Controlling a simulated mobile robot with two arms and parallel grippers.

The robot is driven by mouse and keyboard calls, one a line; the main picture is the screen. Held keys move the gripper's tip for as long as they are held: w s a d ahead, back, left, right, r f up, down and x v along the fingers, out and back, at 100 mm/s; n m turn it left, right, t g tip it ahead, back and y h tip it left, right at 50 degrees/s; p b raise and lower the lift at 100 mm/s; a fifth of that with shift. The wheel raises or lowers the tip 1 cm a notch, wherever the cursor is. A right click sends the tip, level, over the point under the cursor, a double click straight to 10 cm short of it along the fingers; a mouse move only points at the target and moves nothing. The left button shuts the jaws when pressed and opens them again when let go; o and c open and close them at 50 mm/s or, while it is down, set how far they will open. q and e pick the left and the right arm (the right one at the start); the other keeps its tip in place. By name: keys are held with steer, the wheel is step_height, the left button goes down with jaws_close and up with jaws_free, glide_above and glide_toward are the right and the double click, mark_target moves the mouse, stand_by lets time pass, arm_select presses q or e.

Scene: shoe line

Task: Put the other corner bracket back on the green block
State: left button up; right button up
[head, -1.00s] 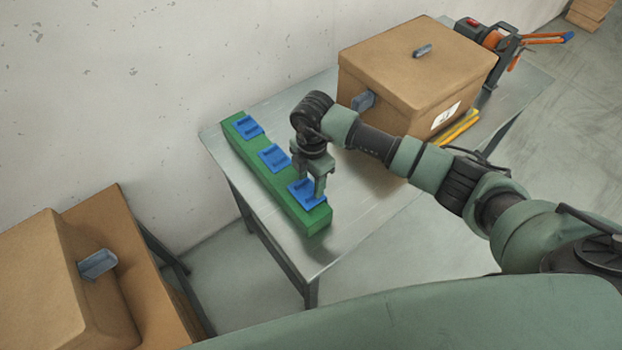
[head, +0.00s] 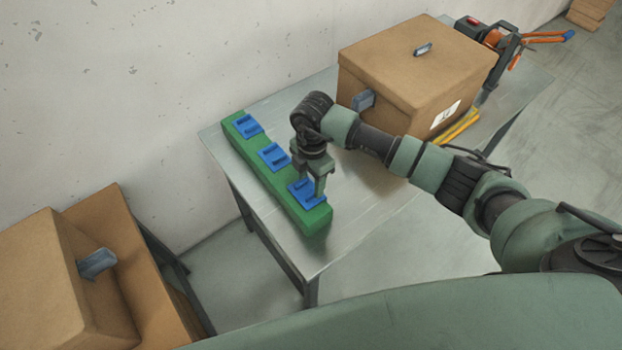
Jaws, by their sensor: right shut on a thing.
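The green block (head: 316,221) is a long bar lying along the left side of the metal table. Three blue corner brackets sit in a row on its top: a far one (head: 248,125), a middle one (head: 272,157) and a near one (head: 304,196). My right gripper (head: 309,183) points down over the near end of the block. It is shut on the near blue bracket, which appears to rest on the block's top. The fingers hide part of this bracket, so its exact seating cannot be told. My left gripper is not in view.
A closed cardboard box (head: 400,85) stands behind my right arm, with yellow bars (head: 459,130) beside it. An orange and black tool (head: 495,38) lies at the far end. Brown boxes (head: 45,275) stand at lower left. The table (head: 352,205) is clear right of the block.

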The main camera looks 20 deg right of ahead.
stand_by(0.3)
steer(key=o, duration=1.9)
steer(key=shift+c, duration=0.2)
step_height(320, 180, up, 7)
steer(key=p, duration=0.5)
steer(key=shift+p, duration=0.3)
steer(key=shift+a+f, duration=0.1)
